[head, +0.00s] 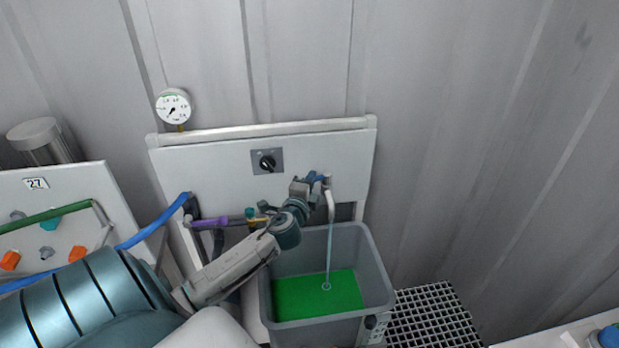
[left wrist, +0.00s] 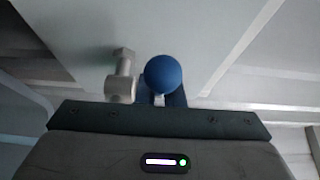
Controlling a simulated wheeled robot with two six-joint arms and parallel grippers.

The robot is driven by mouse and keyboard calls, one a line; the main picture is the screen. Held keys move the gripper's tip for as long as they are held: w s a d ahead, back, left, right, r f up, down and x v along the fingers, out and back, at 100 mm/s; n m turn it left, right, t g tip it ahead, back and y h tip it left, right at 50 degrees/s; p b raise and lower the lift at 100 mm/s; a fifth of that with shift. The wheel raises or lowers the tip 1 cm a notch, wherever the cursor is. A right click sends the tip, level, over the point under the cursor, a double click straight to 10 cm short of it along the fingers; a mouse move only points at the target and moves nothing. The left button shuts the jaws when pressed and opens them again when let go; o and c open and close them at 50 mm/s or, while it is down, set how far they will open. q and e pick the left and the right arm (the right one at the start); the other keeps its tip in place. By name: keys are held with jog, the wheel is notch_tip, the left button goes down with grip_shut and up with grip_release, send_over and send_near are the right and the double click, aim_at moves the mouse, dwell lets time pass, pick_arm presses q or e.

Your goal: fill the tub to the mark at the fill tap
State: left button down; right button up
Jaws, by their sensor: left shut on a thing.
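The grey tub (head: 374,270) stands below the fill tap (head: 330,204) in the head view. A thin stream of water runs from the spout into the tub and meets a green surface (head: 300,297) inside it. I cannot make out the mark. My left gripper (head: 312,187) is at the tap and shut on its blue handle (head: 321,178). In the left wrist view the round blue end of the handle (left wrist: 163,74) shows just beyond the gripper, with a grey metal fitting to its left. My right gripper is not in view.
A white panel (head: 220,157) behind the tap carries a black rotary switch (head: 267,162), with a round gauge (head: 174,106) above it. A black grating (head: 432,318) lies right of the tub. A board (head: 75,190) marked 27 with coloured valves stands at left.

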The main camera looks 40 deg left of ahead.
pick_arm(q)
jog(key=shift+s+d+f+n+g+y+b, duration=0.1)
jog(key=shift+d+n+g+y+b, duration=0.3)
jog(key=shift+n+g+y, duration=0.55)
jog(key=shift+d+n+g+y+b, duration=0.35)
jog(key=shift+n+g+y, duration=0.3)
jog(key=shift+y, duration=0.45)
jog(key=shift+s+d+f+n+g+y+b, duration=0.1)
jog(key=shift+d+n+g+y+b, duration=0.3)
jog(key=shift+n+g+y, duration=0.45)
jog(key=shift+y, duration=0.3)
jog(key=c, duration=1.5)
grip_release()
jog(key=shift+r, duration=0.1)
jog(key=shift+c, duration=0.2)
jog(key=b+v, duration=0.3)
jog(key=v, duration=0.7)
jog(key=shift+s+d, duration=0.2)
jog(key=shift+s, duration=0.15)
